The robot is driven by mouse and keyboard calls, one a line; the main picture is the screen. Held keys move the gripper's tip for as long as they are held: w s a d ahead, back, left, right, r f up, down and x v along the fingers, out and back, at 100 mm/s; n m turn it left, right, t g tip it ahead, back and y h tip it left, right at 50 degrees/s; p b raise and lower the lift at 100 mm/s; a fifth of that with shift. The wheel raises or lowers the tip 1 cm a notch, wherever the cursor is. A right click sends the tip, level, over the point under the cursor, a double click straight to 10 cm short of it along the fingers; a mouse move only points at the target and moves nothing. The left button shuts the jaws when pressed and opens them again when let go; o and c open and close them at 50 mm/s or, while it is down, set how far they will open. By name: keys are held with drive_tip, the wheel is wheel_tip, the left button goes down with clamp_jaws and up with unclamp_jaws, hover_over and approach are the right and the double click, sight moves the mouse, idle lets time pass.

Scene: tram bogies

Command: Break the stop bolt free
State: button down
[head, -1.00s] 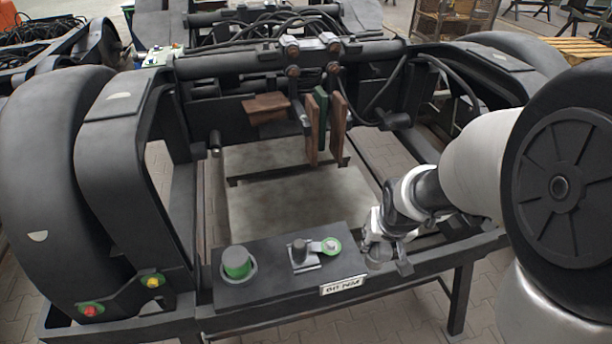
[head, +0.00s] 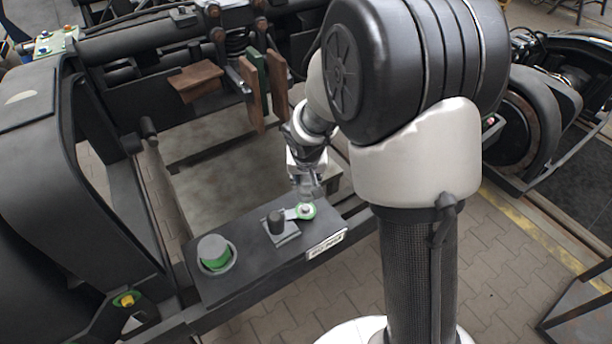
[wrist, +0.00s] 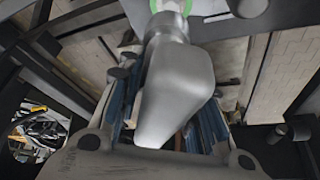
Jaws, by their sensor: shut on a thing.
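In the wrist view my gripper (wrist: 170,135) is shut on a grey tapered piece (wrist: 172,92), apparently a tool. A bit of the green ring (wrist: 172,5) shows at its far end. Whether the piece touches or fits the bolt is hidden.
A white label (head: 327,243) is on the front edge. Brown and green pads (head: 255,85) hang behind.

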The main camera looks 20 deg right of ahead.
drive_tip(key=shift+f+b, duration=3.35)
drive_tip(key=shift+b, duration=0.05)
drive_tip(key=shift+a+r+n+y+p, duration=0.1)
drive_tip(key=shift+n+y+p, duration=0.35)
drive_tip(key=shift+p, duration=1.6)
drive_tip(key=shift+a+n+y+p, duration=0.15)
drive_tip(key=shift+n+p, duration=0.7)
drive_tip(key=shift+p, duration=2.7)
drive_tip(key=shift+n+y+p, duration=0.2)
drive_tip(key=shift+n+p, duration=0.6)
drive_tip(key=shift+p, duration=2.7)
